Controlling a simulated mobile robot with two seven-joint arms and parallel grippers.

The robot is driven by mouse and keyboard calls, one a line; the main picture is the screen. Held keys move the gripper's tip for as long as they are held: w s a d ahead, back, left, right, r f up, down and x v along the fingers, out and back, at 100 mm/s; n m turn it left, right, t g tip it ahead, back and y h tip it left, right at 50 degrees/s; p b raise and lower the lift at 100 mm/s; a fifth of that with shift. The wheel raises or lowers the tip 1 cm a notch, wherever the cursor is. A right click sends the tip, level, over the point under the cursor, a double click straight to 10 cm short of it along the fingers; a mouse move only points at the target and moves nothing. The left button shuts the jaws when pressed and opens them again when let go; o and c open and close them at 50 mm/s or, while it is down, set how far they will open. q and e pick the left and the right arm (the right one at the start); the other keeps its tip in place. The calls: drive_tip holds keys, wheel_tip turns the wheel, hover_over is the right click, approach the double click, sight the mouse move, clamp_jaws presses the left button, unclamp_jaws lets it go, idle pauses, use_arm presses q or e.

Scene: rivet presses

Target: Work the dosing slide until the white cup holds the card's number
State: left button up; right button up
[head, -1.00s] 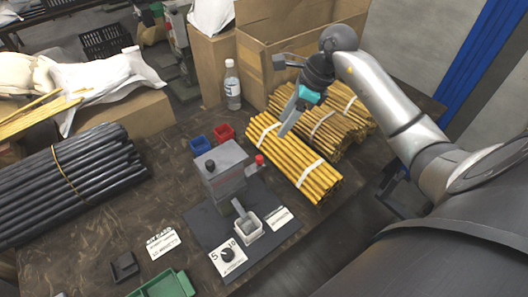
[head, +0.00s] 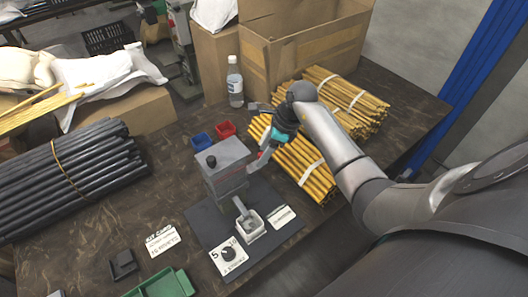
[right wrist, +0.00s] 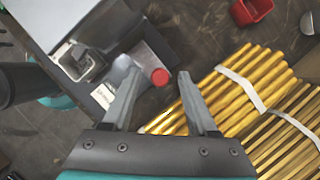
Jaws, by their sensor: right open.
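My right gripper (head: 262,158) is at the box's right side, open and empty. In the right wrist view the red knob (right wrist: 160,77) shows between the open fingertips (right wrist: 159,72), apart from both. My left gripper is out of view.
A dial plate (head: 229,255) marked 5 and 10 and a small label (head: 283,216) lie on the mat. Blue (head: 201,142) and red (head: 225,129) bins stand behind the box. Yellow rod bundles (head: 306,172) lie close on the right. A green tray (head: 166,284) is at front left.

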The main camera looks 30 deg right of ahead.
clamp_jaws()
idle(0.6)
idle(0.9)
